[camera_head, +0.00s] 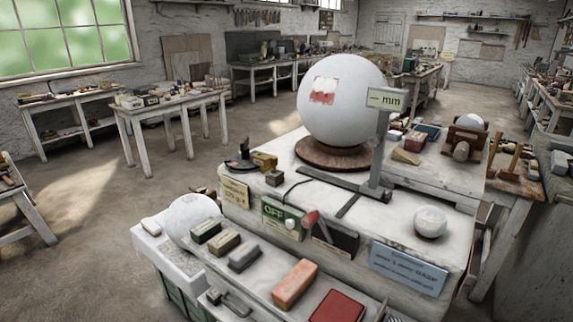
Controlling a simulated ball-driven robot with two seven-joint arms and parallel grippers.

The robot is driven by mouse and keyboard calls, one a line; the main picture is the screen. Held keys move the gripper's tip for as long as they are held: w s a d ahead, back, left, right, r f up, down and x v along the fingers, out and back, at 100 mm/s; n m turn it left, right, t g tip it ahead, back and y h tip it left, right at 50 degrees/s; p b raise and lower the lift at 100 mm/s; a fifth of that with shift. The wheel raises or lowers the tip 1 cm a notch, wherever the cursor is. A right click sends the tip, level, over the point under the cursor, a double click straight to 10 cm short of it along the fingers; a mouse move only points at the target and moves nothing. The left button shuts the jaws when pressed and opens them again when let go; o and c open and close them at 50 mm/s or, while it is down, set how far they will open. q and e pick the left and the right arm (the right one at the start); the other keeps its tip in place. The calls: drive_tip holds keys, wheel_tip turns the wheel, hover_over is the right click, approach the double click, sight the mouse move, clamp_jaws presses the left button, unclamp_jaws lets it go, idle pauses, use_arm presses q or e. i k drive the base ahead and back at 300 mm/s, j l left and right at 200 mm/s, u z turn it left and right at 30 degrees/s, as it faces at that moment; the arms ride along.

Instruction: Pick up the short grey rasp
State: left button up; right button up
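No thing here is plainly a short grey rasp. A grey block (244,256) lies on the front ledge; I cannot tell if it is the rasp. To its left on the same ledge lie a grey-brown block (224,242) and a dark greenish block (205,231). To its right lie an orange block (295,284) and a red flat piece (338,306). A small dark and metal tool (229,300) sits at the ledge's lower left, partly unclear. Neither of my grippers is in view.
A large white sphere (342,100) stands on a brown round base (328,155) behind the ledge, beside a grey post with a "mm" sign (385,99). A small white ball (430,221) sits right. A white sphere (192,218) stands left of the ledge. Open floor lies left.

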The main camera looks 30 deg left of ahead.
sight(248, 252)
drive_tip(key=u, duration=1.2)
